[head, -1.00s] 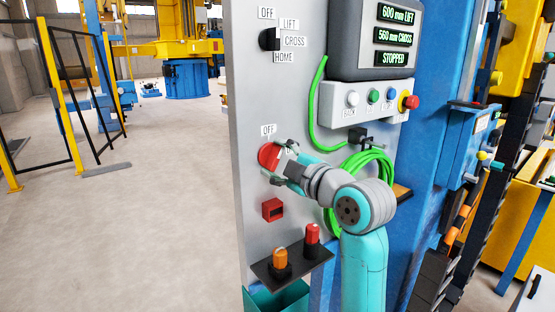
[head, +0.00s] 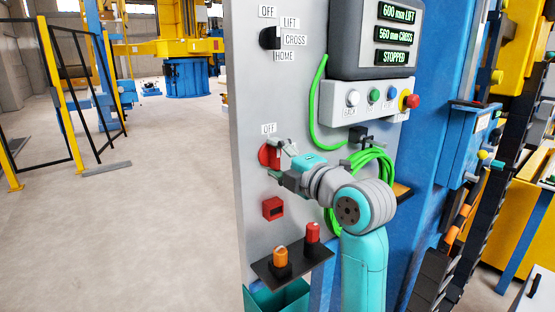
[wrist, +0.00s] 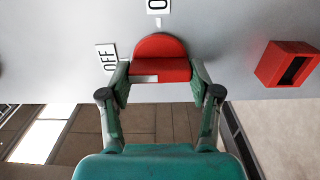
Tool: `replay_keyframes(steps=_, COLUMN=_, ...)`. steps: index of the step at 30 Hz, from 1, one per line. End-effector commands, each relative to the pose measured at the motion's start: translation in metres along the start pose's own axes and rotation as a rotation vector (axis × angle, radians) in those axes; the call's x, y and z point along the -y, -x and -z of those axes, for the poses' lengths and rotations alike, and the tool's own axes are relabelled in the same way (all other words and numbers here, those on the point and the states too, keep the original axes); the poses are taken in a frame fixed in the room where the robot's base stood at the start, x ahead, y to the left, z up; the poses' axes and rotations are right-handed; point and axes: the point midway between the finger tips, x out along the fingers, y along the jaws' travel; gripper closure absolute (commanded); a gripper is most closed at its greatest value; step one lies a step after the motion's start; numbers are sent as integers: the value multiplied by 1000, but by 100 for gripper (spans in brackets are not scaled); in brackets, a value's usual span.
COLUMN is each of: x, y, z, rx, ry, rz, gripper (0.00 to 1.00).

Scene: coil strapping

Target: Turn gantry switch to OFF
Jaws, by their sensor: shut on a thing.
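The red rotary switch (head: 266,156) sits on the grey panel, with an OFF label (head: 269,129) above it. In the wrist view its red grip bar (wrist: 172,70) lies between my fingertips, running left to right. A white mark on the bar lies in its left half, on the side of the OFF label (wrist: 106,57). A second label (wrist: 158,5), partly cut off, stands above the knob in that view. My gripper (head: 275,158) is shut on the switch, one finger at each end of the bar. The fingers hide part of the knob in the head view.
A black selector (head: 270,39) with OFF, LIFT, CROSS and HOME labels is higher on the panel. A red box (head: 273,208) is below the switch. A green hose (head: 372,170) hangs right, behind my arm. A shelf (head: 262,271) with orange and red knobs juts out below.

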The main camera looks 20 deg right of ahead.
Motion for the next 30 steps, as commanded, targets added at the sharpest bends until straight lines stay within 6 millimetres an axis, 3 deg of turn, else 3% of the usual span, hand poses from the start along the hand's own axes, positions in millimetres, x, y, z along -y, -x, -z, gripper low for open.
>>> replay_keyframes(steps=10, x=2, y=0, z=0, rx=-1, ry=3, rz=4, gripper=72)
replay_keyframes(steps=11, x=2, y=0, z=0, rx=-1, ry=3, rz=4, gripper=33)
replay_keyframes(steps=13, x=2, y=0, z=0, rx=-1, ry=3, rz=4, gripper=15)
replay_keyframes(steps=14, x=1, y=0, z=0, rx=-1, ry=3, rz=3, gripper=12)
replay_keyframes(steps=24, x=1, y=2, z=0, rx=0, ry=2, rz=1, gripper=12)
replay_keyframes(steps=30, x=1, y=22, z=-1, rx=2, ry=3, rz=1, gripper=12)
